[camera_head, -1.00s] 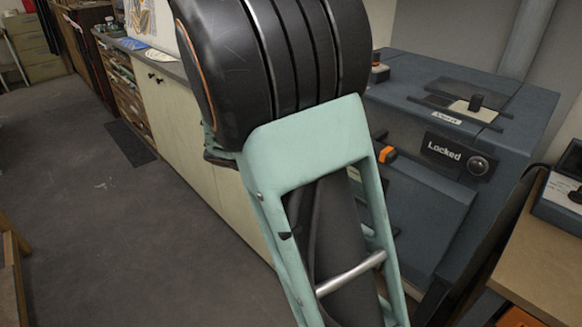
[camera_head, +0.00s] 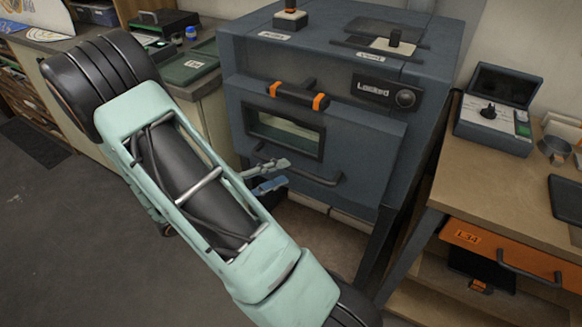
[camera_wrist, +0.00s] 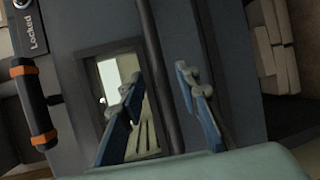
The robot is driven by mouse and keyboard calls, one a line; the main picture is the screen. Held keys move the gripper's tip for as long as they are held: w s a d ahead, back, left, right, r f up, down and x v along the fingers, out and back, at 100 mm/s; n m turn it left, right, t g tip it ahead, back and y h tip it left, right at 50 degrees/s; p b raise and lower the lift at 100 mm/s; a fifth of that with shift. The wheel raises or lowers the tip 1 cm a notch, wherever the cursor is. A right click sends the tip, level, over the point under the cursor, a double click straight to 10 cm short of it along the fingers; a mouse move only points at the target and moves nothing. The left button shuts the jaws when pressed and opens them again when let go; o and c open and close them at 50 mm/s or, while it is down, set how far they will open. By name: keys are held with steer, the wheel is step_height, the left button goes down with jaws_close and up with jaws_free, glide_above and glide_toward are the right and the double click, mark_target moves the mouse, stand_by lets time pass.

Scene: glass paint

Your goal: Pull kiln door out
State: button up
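The kiln (camera_head: 375,150) is a blue-grey box with a small window (camera_head: 285,133) in its front door (camera_head: 360,150). A dark bar handle (camera_head: 318,178) runs along the lower door. A black handle with orange ends (camera_head: 297,96) sits higher, and the panel (camera_head: 385,91) reads "Locked". My gripper (camera_head: 280,173) is at the left part of the bar handle. In the wrist view my gripper (camera_wrist: 160,85) is open, with its two blue fingers on either side of the dark bar (camera_wrist: 158,70). I cannot tell whether they touch it. The door appears closed.
A wooden bench (camera_head: 500,188) with a control box (camera_head: 492,120) and an orange drawer (camera_head: 510,250) stands right of the kiln. Floor at the lower left is clear.

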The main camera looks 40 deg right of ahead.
mark_target(288, 170)
steer(key=shift+d+f, duration=0.2)
steer(key=shift+d, duration=0.95)
steer(key=shift+d+f, duration=0.2)
steer(key=shift+d, duration=0.95)
jaws_close()
